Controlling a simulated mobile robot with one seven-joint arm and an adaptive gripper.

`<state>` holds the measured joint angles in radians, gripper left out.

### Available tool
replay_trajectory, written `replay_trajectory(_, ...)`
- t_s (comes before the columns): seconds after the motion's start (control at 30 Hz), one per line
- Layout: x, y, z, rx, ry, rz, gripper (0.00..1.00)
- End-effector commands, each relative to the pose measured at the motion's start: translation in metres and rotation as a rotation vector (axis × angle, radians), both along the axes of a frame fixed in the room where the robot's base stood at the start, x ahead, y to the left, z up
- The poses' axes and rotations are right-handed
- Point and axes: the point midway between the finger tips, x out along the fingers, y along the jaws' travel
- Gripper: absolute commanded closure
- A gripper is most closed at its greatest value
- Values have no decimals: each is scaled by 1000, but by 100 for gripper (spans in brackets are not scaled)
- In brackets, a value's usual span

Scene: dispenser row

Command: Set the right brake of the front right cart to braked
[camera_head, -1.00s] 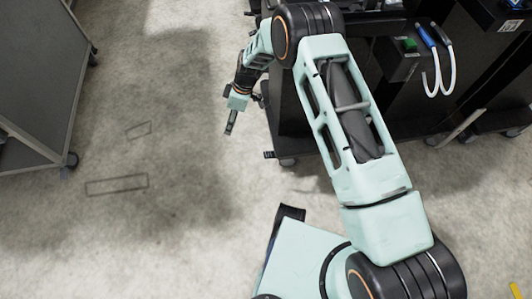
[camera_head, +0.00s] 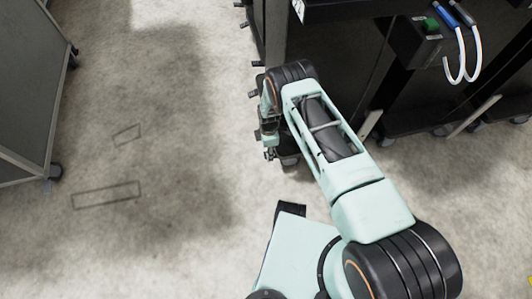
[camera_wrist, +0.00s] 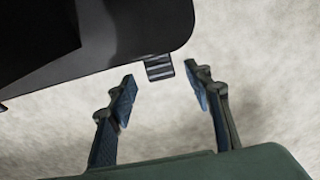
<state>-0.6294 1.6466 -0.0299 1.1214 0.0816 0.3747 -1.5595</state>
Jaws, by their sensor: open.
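The dark cart (camera_head: 335,65) stands right of centre in the head view, with my arm in front of its lower part. Its black underside corner (camera_wrist: 110,30) fills the upper left of the wrist view. A small ribbed brake pedal (camera_wrist: 159,67) sticks out from under that corner, over the floor. My gripper (camera_wrist: 160,80) is open and empty, its two fingers spread to either side below the pedal, apart from it. In the head view my gripper (camera_head: 270,153) is low by the cart's near left corner, small and partly merged with it. I cannot tell the pedal's position.
More pedals (camera_head: 256,92) stick out along the cart row's left side. A grey cabinet (camera_head: 25,95) stands at the left, with clear concrete floor (camera_head: 165,150) between. A green-buttoned box and cables (camera_head: 462,45) hang at the upper right.

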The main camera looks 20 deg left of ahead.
Motion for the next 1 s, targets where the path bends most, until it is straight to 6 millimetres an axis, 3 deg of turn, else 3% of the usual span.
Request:
replay_trajectory(0.03, -2, -2, -11, -1, 1, 1, 54)
replay_trajectory(0.23, -5, -7, -30, -1, 1, 4, 54)
replay_trajectory(0.67, -6, -9, -36, 0, 0, 6, 55)
replay_trajectory(1.0, -6, -9, -36, 0, 0, 6, 92)
